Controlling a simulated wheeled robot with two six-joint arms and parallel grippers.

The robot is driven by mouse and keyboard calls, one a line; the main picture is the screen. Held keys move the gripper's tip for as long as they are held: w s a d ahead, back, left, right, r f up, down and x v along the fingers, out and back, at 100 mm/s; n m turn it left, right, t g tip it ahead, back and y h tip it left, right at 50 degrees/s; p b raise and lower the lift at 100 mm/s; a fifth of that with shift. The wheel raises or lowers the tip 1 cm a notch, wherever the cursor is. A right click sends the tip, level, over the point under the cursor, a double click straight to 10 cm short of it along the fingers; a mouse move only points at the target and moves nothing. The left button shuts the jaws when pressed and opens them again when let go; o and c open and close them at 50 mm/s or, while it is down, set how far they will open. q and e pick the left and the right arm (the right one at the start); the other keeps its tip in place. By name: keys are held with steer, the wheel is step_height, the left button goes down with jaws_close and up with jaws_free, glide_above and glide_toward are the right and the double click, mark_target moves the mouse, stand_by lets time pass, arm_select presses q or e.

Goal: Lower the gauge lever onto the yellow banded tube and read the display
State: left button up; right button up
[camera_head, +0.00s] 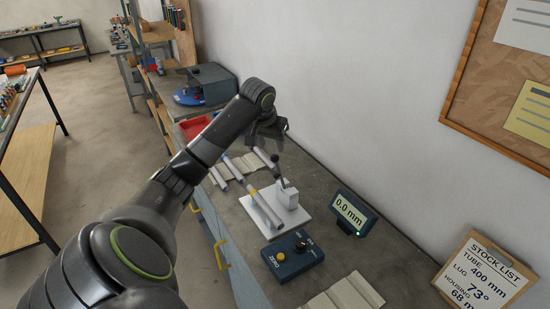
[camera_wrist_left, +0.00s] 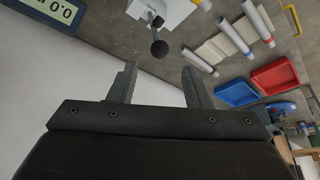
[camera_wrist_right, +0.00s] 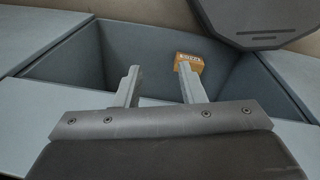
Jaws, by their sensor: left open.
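The gauge has a white base plate (camera_head: 284,229) with a pale block (camera_head: 287,197) and a raised lever with a black ball knob (camera_wrist_left: 159,48). The yellow banded tube (camera_head: 266,213) lies on the plate beside the block. The display (camera_head: 350,211) reads 0.0 mm; its edge also shows in the left wrist view (camera_wrist_left: 55,12). My left gripper (camera_head: 272,138) is open above the gauge. In the left wrist view the knob is just beyond and between its fingertips, apart from them. My right gripper (camera_wrist_right: 158,68) is open and empty, away from the gauge, over a grey bin.
A blue control box (camera_head: 292,256) with a yellow button and black knob sits in front of the gauge. Other tubes (camera_wrist_left: 235,36) lie on racks behind it. Red (camera_wrist_left: 275,77) and blue (camera_wrist_left: 237,93) trays are farther back. An orange box (camera_wrist_right: 188,62) is in the bin. The wall borders the bench.

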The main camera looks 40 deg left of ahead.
mark_target(274, 156)
arm_select(q)
steer(key=x, duration=0.7)
steer(key=shift+r, duration=0.1)
steer(key=shift+w+f, duration=0.25)
steer(key=shift+f, duration=0.4)
steer(key=shift+w+a+f, duration=0.1)
steer(key=shift+f, duration=0.1)
steer(key=c, duration=0.7)
arm_select(e)
steer(key=shift+w+a, duration=0.2)
steer(key=shift+w, duration=0.6)
